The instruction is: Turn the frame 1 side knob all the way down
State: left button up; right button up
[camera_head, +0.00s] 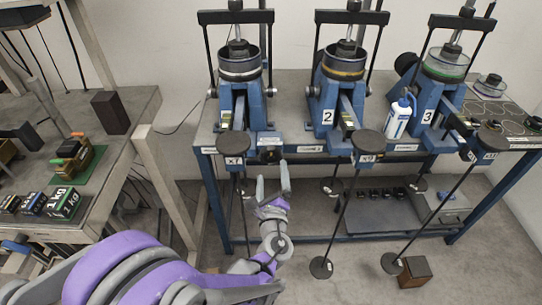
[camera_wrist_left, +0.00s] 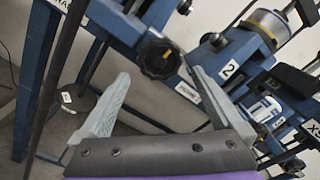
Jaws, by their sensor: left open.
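Frame 1 (camera_head: 240,85) is the leftmost blue lever frame on the bench, next to the one marked 2. Its side knob (camera_head: 271,155), dark and round, sits on the bench's front edge below it. In the left wrist view the black lobed knob (camera_wrist_left: 160,58) shows just beyond the fingertips, between them. My left gripper (camera_head: 273,178) is open and empty, just below and in front of the knob. The fingers appear apart from the knob. My right gripper is not in view.
A black disc on a rod marked X7 (camera_head: 235,144) stands close left of my gripper. Another disc marked X9 (camera_head: 369,143) is to the right. Frame 2 (camera_head: 338,90), frame 3 (camera_head: 440,85) and a white bottle (camera_head: 398,118) stand farther right. A side table (camera_head: 122,150) is at left.

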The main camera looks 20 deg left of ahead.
aim_at(271, 157)
pick_arm(q)
jog(key=x, duration=0.8)
jog(key=shift+s+r+n+p, duration=0.2)
jog(key=shift+r+n+p, duration=0.1)
jog(key=shift+n+p, duration=0.25)
jog(key=shift+n, duration=0.85)
jog(key=shift+w+a+f, duration=0.1)
jog(key=shift+w+f, duration=0.2)
jog(key=shift+c, duration=0.9)
jog(key=shift+w+f, duration=0.1)
jog(key=shift+w, duration=0.05)
jog(key=shift+c, duration=1.1)
jog(key=c, duration=0.5)
jog(key=shift+s, duration=0.2)
grip_shut()
